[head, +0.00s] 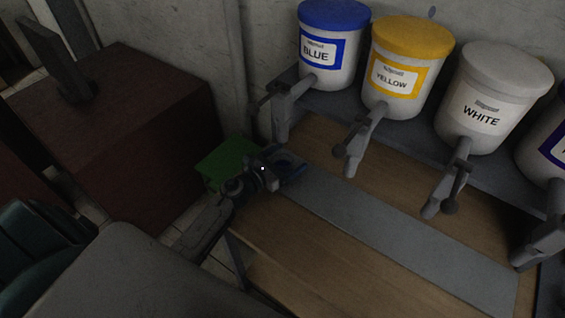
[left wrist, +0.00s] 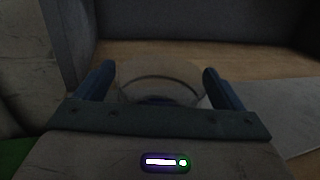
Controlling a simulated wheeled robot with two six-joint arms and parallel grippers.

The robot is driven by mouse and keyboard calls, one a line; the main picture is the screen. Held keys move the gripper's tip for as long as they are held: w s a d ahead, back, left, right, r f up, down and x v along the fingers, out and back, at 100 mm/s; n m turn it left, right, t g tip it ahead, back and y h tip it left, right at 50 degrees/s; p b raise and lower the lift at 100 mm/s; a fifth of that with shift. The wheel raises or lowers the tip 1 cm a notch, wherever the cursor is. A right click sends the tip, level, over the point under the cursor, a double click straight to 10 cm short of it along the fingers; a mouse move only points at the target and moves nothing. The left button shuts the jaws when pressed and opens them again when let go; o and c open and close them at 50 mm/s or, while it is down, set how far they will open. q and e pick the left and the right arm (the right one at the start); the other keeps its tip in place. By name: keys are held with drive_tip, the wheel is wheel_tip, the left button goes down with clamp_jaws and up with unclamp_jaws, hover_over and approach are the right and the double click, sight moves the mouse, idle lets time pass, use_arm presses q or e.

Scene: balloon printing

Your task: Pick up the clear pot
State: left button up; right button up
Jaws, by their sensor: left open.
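My left gripper (head: 283,168) is at the left end of the wooden bench, in front of the blue paint bucket's tap. In the left wrist view its two blue fingers (left wrist: 158,84) are apart, one on each side of a round clear pot (left wrist: 160,78). The pot's rim and see-through wall show between the fingers; its lower front is hidden by the gripper body. I cannot tell whether the fingers touch it. In the head view the pot is hardly visible behind the gripper. My right gripper is not in view.
Blue (head: 331,48), yellow (head: 402,70) and white (head: 490,100) labelled buckets stand on a shelf above the bench, with taps hanging over it. A grey strip (head: 400,235) runs along the wooden bench (head: 330,265). A green object (head: 228,160) and brown box (head: 110,130) are left.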

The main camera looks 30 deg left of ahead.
use_arm(q)
drive_tip(key=shift+w+f, duration=0.1)
drive_tip(key=shift+w, duration=0.05)
drive_tip(key=c, duration=1.2)
